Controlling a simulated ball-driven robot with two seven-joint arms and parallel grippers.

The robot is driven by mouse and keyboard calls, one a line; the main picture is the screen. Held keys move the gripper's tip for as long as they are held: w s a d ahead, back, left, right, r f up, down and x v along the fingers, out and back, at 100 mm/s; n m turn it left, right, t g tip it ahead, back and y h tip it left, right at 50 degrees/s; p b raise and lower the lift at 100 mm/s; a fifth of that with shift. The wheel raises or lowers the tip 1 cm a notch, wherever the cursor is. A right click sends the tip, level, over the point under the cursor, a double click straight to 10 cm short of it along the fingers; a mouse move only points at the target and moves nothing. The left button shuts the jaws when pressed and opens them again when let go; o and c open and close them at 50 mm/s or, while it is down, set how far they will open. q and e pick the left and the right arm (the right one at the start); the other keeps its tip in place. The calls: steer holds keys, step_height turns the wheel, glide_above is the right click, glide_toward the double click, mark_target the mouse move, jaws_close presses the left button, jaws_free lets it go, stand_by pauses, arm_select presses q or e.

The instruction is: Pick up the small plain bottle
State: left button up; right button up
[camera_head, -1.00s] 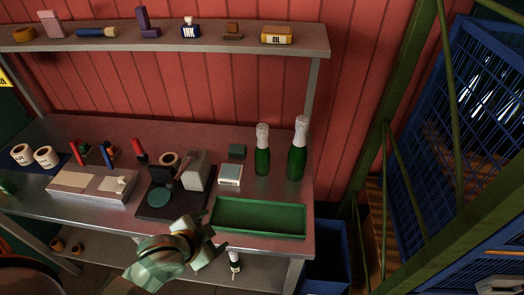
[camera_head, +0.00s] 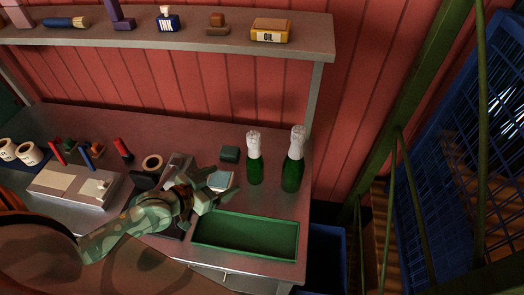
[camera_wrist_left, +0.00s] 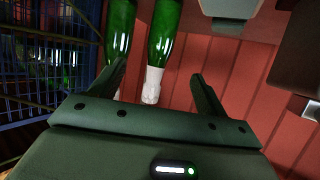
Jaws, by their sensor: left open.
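Two green bottles with white foil tops stand upright on the metal bench. The smaller, left one (camera_head: 255,166) has no label that I can make out; the taller one (camera_head: 292,168) stands just right of it. In the left wrist view the picture is inverted: the smaller bottle (camera_wrist_left: 165,32) hangs neck down between the fingers in the picture, and the taller one (camera_wrist_left: 119,35) is to its left, partly behind a finger. My left gripper (camera_head: 231,183) is open and empty, left of the smaller bottle and apart from it, pointing towards the bottles. My right gripper is not in view.
A green tray (camera_head: 205,243) lies at the bench's front right. A shelf (camera_head: 185,43) runs above the bench. A blue crate (camera_head: 432,170) stands at the right.

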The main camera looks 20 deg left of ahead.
mark_target(249, 166)
arm_select(q)
steer(key=b+x, duration=0.1)
steer(key=x, duration=0.5)
steer(key=shift+w, duration=0.3)
steer(key=x, duration=0.4)
steer(key=shift+w+b, duration=0.2)
steer(key=shift+b, duration=0.2)
steer(key=shift+w+d+f, duration=0.1)
steer(key=shift+w+d, duration=0.05)
steer(key=x, duration=0.2)
steer(key=b+x, duration=0.1)
steer(key=x, duration=0.2)
steer(key=shift+f+b, duration=0.3)
steer(key=shift+f, duration=0.05)
steer(key=shift+r, duration=0.1)
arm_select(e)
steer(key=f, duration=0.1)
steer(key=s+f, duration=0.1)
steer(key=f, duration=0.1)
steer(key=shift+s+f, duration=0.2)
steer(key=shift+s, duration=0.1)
arm_select(q)
steer(key=shift+c, duration=1.4)
steer(key=c, duration=1.1)
